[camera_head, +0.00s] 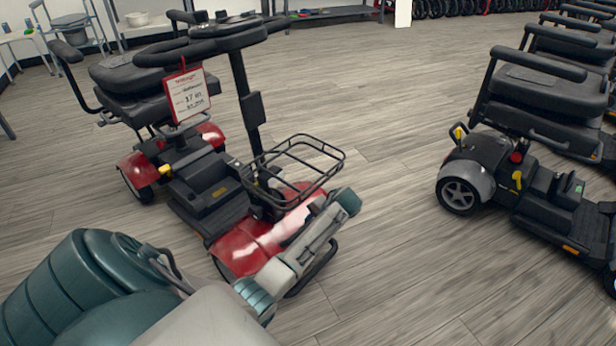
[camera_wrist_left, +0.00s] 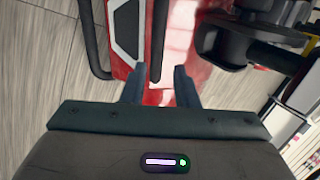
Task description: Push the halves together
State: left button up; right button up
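A red scooter stands on the left in the head view. Its front half (camera_head: 240,247) has a red nose, a tiller and a wire basket; its rear half (camera_head: 137,172) has red fenders and a black seat. A black box sits between them, and I cannot tell whether the halves touch. My left arm reaches up across the front half's nose; its gripper fingers are hidden in the head view. In the left wrist view my left gripper (camera_wrist_left: 160,85) has its fingers apart, over the red bodywork (camera_wrist_left: 180,30). I cannot tell whether they touch it. My right gripper is not in view.
A row of black and grey scooters (camera_head: 485,165) stands at the right. Grey wood floor (camera_head: 395,100) lies open between the rows. Shelves (camera_head: 335,12) stand at the back. A price tag (camera_head: 187,93) hangs from the red scooter's tiller.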

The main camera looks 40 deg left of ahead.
pick_arm(q)
jog(key=shift+p+v, duration=0.5)
jog(key=shift+v, duration=1.65)
